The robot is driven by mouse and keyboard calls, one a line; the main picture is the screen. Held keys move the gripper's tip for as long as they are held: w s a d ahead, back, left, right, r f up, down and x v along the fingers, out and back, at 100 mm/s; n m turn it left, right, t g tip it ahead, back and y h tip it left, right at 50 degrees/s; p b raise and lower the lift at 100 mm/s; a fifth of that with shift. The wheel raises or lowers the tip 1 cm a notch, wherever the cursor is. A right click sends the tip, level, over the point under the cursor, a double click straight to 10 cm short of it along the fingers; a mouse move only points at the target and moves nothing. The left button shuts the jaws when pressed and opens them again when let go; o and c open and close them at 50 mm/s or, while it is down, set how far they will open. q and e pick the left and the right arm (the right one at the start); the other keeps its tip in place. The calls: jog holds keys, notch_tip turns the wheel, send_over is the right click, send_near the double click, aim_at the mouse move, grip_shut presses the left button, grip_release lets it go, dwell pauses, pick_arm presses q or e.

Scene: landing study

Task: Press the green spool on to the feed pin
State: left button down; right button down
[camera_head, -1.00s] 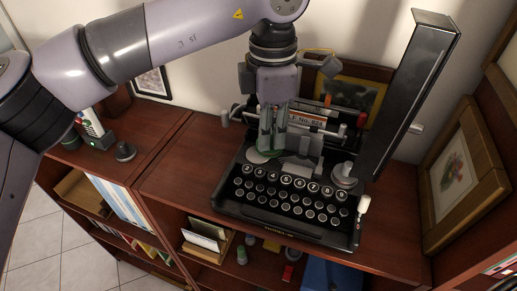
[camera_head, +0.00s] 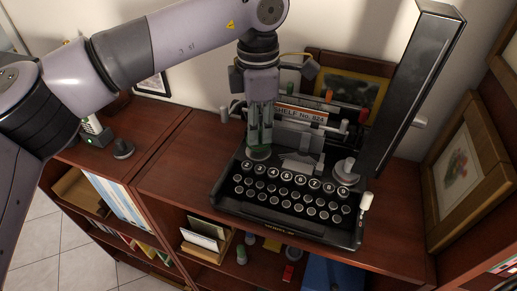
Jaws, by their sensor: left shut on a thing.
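The black typewriter (camera_head: 290,205) stands on the brown cabinet top, its keys facing me. My left gripper (camera_head: 260,130) points down over the typewriter's back left and is shut on the green spool (camera_head: 259,143). Only a little green shows between and around the fingers. The spool is low over, or touching, the round grey seat (camera_head: 257,154) at the typewriter's left; I cannot tell which. The feed pin is hidden by the fingers and spool. A grey round part (camera_head: 346,172) sits at the typewriter's right. My right gripper is not in view.
A tall black slab (camera_head: 410,90) leans up at the right of the typewriter. A label plate (camera_head: 303,114) and framed picture (camera_head: 352,88) stand behind it. Another frame (camera_head: 462,165) leans at the right. The cabinet top left of the typewriter (camera_head: 180,175) is clear.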

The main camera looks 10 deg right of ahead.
pick_arm(q)
jog(key=shift+f+b, duration=0.9)
jog(key=shift+f, duration=0.25)
dwell(0.7)
jog(key=c, duration=1.5)
grip_release()
jog(key=shift+s, duration=0.1)
jog(key=shift+r, duration=0.1)
